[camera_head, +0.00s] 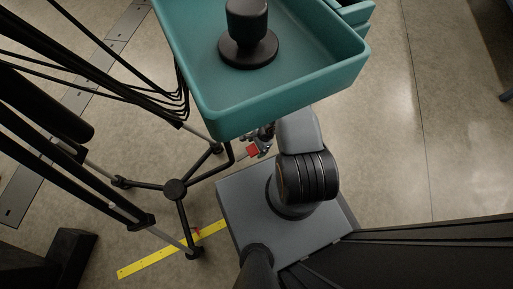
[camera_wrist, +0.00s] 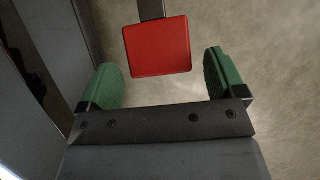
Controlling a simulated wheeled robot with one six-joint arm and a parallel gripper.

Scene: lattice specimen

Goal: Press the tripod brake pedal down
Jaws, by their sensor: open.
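The brake pedal is a flat red square pad on a dark bar; it shows in the wrist view (camera_wrist: 157,47) and, small, in the head view (camera_head: 252,150). A dark tube runs from near it to the tripod base (camera_head: 175,189). My gripper (camera_wrist: 161,70) is open, with green finger pads on either side of the pedal in the wrist view and nothing between them in its grip. I cannot tell how far the pedal is from the fingers or whether they touch. In the head view my gripper is mostly hidden by the teal tray and my arm.
A teal tray (camera_head: 305,103) holding a black knob-like piece (camera_head: 248,35) overhangs the pedal area. Black tripod legs and cables fill the left. A yellow strip (camera_head: 150,262) lies on the floor, with a small red mark (camera_head: 196,232) near one foot.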

